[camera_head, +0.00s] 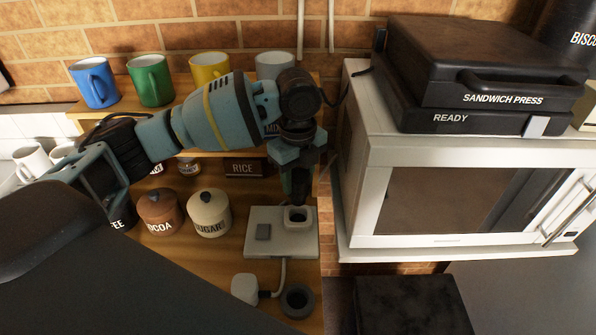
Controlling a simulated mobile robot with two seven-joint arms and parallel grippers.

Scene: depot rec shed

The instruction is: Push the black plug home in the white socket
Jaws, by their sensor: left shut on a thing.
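The white socket (297,224) is a raised round-cornered well on the right part of a pale plate (280,249) lying on the wooden counter. My left gripper (297,182) is directly above and just behind the socket, pointing down. It is shut on a dark thing, which looks like the black plug (298,188). The fingers hide much of the plug. Its lower end is close to the socket's opening; I cannot tell whether it touches or has entered. My right gripper is not in view.
A grey switch (263,232) sits on the plate. A white plug-like piece (245,288) and a dark ring (297,301) lie in front. Cocoa (158,212) and sugar (209,213) jars stand left. A white microwave (365,165) carrying a sandwich press (480,65) stands close right.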

